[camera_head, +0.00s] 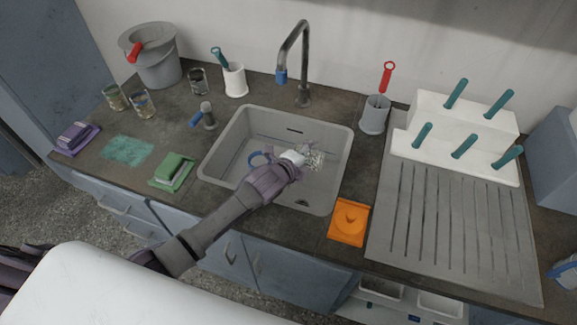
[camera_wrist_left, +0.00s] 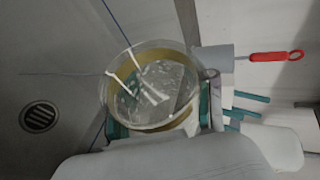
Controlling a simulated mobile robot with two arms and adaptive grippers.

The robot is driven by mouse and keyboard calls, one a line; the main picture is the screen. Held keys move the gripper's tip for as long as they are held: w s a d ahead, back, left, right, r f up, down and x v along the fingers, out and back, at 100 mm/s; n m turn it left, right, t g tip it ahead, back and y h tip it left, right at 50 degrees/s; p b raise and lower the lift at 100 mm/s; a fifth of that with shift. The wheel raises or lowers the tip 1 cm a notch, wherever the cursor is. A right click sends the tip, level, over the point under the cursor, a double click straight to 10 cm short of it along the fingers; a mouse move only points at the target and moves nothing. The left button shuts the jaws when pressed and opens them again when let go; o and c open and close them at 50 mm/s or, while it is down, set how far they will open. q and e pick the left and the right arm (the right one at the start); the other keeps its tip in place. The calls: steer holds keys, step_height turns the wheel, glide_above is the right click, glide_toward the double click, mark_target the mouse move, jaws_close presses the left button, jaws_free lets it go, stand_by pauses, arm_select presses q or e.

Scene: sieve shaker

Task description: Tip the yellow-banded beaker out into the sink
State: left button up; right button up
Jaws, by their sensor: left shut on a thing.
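The yellow-banded beaker (camera_wrist_left: 152,84) is clear glass with a yellow band, and its round mouth faces the left wrist camera. My left gripper (camera_wrist_left: 160,118) is shut on it, with teal finger parts on both sides. In the head view my left gripper (camera_head: 292,160) reaches over the sink (camera_head: 225,150), and a small speckled glassy part of the beaker (camera_head: 315,160) shows just beyond it. I cannot tell the beaker's exact tilt or whether anything is in it. The drain (camera_wrist_left: 40,118) shows to the left in the wrist view. My right gripper is out of view.
A tap (camera_head: 302,70) stands behind the sink. A grey holder with a red-handled tool (camera_head: 375,112) is at its back right, and an orange pad (camera_head: 349,221) at its front right. A ribbed drainboard (camera_head: 455,225) and a white rack (camera_head: 465,120) fill the right.

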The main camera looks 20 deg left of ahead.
mark_target(320, 155)
arm_select(q)
steer(key=shift+d+f+m+y+b, duration=0.3)
steer(key=shift+d, duration=0.2)
steer(key=shift+d+f+m+y+b, duration=0.3)
steer(key=shift+d, duration=0.15)
steer(key=shift+r+g, duration=0.2)
steer(key=shift+g, duration=0.1)
steer(key=shift+p, duration=0.35)
steer(key=shift+f+m+y+p, duration=0.25)
steer(key=shift+m+y+p, duration=0.45)
steer(key=shift+p, duration=0.1)
steer(key=shift+f+m+y+p, duration=0.5)
steer(key=shift+m+y, duration=0.1)
steer(key=shift+y, duration=0.1)
steer(key=r+m+y+p, duration=0.1)
steer(key=r+p, duration=0.1)
steer(key=d+r+m+y+p, duration=0.1)
steer(key=r+p, duration=0.1)
steer(key=p, duration=0.1)
steer(key=shift+r, duration=0.1)
steer(key=shift+w+d+r+m+y+p, duration=0.1)
steer(key=shift+d+r+m+y+p, duration=0.7)
steer(key=shift+y+p, duration=0.15)
steer(key=shift+w+d+f+m+y+b, duration=0.1)
steer(key=shift+d+f+m+y+b, duration=0.15)
steer(key=shift+d+m+y+b, duration=0.75)
steer(key=shift+a+p, duration=0.15)
steer(key=shift+p, duration=0.2)
